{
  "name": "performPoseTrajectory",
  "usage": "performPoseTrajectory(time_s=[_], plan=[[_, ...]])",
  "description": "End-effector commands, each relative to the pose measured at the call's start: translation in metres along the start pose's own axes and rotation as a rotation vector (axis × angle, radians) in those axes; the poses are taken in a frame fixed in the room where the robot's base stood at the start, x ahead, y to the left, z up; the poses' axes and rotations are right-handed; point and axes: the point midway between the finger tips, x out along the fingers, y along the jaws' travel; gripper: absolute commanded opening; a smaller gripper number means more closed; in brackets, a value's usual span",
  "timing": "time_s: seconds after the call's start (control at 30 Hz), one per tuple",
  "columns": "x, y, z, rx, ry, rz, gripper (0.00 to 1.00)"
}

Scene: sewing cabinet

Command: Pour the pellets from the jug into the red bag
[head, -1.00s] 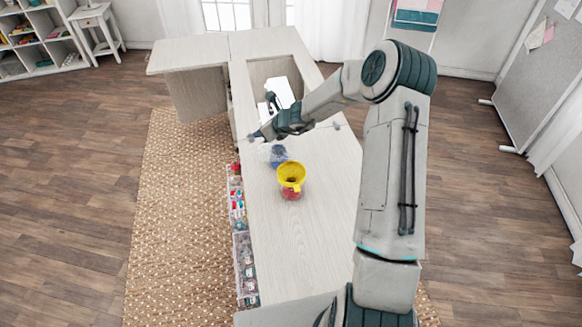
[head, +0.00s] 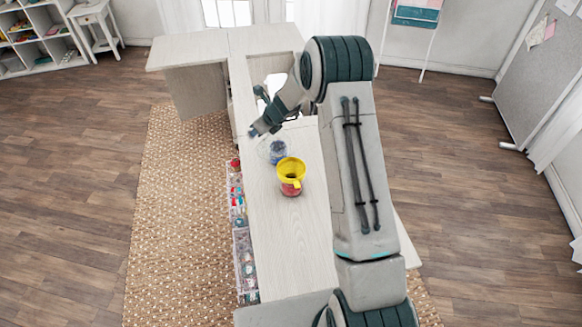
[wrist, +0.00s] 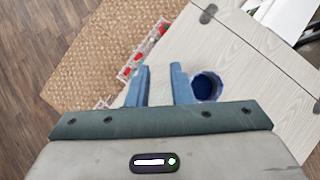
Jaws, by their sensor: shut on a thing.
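The jug (head: 278,152) is clear, with blue pellets in its lower part. It looks upright on or just above the cabinet top, and I cannot tell which. In the wrist view I look down into the jug (wrist: 207,87), just right of my fingers. My gripper (head: 256,133) is at the jug's far left side, shut on it; the fingers (wrist: 161,86) are a little apart, and the clear part between them is hard to see. The red bag (head: 290,189) stands in front of the jug, with a yellow funnel (head: 291,170) over its mouth. The bag is not visible in the wrist view.
The pale cabinet top (head: 275,250) is clear in front of the bag. Bins of sewing supplies (head: 244,262) hang along its left side. A white object (head: 276,84) sits in the recess behind my gripper. A woven rug (head: 180,220) lies left.

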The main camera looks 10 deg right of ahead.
Motion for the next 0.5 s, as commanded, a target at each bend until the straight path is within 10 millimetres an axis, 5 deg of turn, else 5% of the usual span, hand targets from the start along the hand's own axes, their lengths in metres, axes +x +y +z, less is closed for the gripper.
performPoseTrajectory(time_s=[0.5], plan=[[0.021,0.001,0.011,-0.005,0.153,0.001,0.0]])
